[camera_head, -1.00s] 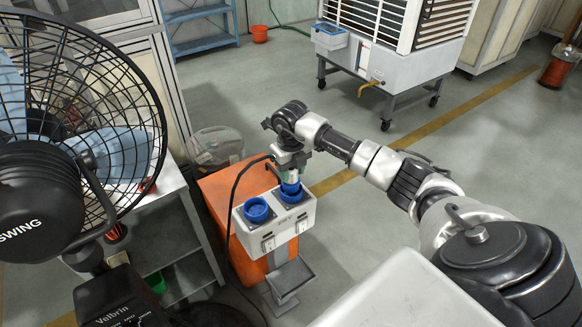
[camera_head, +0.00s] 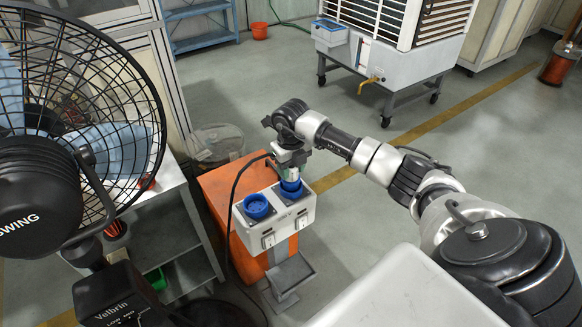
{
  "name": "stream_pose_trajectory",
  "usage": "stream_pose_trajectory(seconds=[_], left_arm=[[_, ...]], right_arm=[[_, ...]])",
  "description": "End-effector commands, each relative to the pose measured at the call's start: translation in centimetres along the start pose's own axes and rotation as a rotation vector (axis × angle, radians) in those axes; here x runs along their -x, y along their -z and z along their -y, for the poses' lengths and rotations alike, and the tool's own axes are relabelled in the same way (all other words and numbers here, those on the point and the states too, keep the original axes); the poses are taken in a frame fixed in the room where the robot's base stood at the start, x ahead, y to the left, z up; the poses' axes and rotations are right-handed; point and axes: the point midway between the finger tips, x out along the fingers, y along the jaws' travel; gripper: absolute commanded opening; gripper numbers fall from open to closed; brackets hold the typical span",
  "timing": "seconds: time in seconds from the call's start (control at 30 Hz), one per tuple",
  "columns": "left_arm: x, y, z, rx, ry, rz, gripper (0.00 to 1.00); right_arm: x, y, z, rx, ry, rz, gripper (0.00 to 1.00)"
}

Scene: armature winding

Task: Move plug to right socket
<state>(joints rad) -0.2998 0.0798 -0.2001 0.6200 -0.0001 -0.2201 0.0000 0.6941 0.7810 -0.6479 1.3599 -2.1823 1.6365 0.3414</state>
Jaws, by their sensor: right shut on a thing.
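A white socket box (camera_head: 284,228) stands on a post and has two blue round sockets on its top. The left socket (camera_head: 257,207) is empty. My right gripper (camera_head: 290,164) is above the right socket (camera_head: 292,194) and shut on the plug (camera_head: 290,176), which is pale with a blue lower part. The plug is upright at the right socket's mouth. I cannot tell how deep it sits. A black cable (camera_head: 236,187) arcs from near the gripper down the box's left side. The fingertips are small and partly hidden. My left gripper is not in view.
An orange cabinet (camera_head: 220,190) stands behind the box. A large black fan (camera_head: 75,130) and a grey shelf table (camera_head: 185,225) are at the left. A wheeled white cooler (camera_head: 385,55) stands at the back. The floor right of the box is open.

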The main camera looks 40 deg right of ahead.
Motion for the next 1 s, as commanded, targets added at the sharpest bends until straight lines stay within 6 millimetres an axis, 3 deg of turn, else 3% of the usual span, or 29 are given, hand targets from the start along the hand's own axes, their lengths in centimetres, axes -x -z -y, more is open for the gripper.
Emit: stream_pose_trajectory(seconds=[1.0], left_arm=[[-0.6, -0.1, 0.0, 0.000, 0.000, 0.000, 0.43]], right_arm=[[-0.9, 0.0, 0.0, 0.000, 0.000, 0.000, 0.16]])
